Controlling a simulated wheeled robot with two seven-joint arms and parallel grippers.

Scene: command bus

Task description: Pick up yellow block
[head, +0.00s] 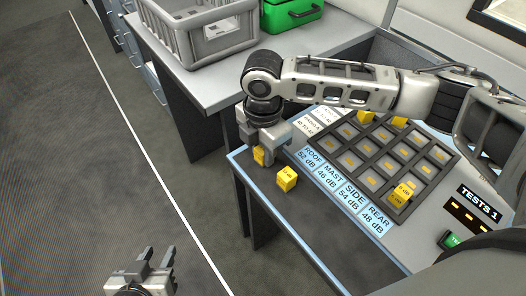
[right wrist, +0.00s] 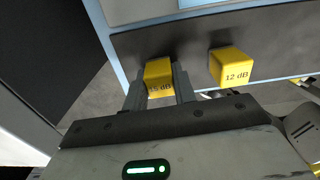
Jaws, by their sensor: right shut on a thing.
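My right gripper (head: 262,158) reaches down at the left edge of the control desk and is shut on a yellow block (head: 259,156). In the right wrist view this block (right wrist: 158,76) sits between the two fingers, with a label that seems to read 15 dB. A second yellow block (head: 287,179) rests just beside it on the desk; in the right wrist view this block (right wrist: 231,66) is marked 12 dB. My left gripper (head: 154,261) is at the bottom left of the head view, open and empty, over the floor.
A dark grid tray (head: 437,153) on the desk has several yellow-marked cells, with yellow blocks (head: 397,198) at its near corner and others at its far side. A label strip (head: 345,192) runs along its left. A grey crate (head: 208,40) and green case (head: 292,12) stand behind.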

